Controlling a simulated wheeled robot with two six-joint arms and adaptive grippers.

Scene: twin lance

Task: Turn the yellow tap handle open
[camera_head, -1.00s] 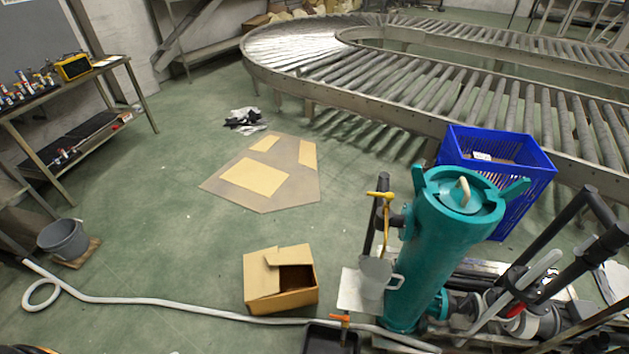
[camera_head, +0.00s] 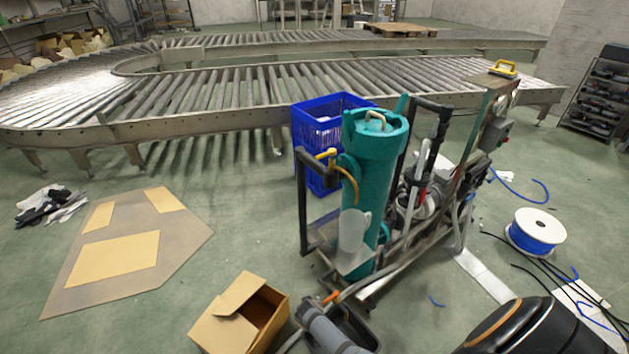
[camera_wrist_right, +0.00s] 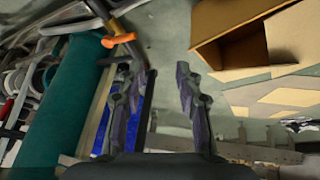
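The yellow tap handle (camera_head: 326,154) sits at the upper left side of a teal upright cylinder (camera_head: 377,155), with a curved yellow piece below it. A separate orange handle (camera_head: 331,296) is low, near the cylinder's foot. In the right wrist view, an orange handle (camera_wrist_right: 117,40) shows at upper left, beside the teal cylinder (camera_wrist_right: 66,100). My right gripper (camera_wrist_right: 161,85) is open there, its dark fingers apart with nothing visible between them. I cannot make out the yellow handle in that view. My left gripper is not in view.
A blue crate (camera_head: 312,128) stands behind the cylinder. An open cardboard box (camera_head: 225,315) is at front left. A flat cardboard sheet (camera_head: 190,236) lies further left on open floor. A cable reel (camera_head: 537,228) and loose cables are at right. A roller conveyor (camera_head: 75,133) runs behind.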

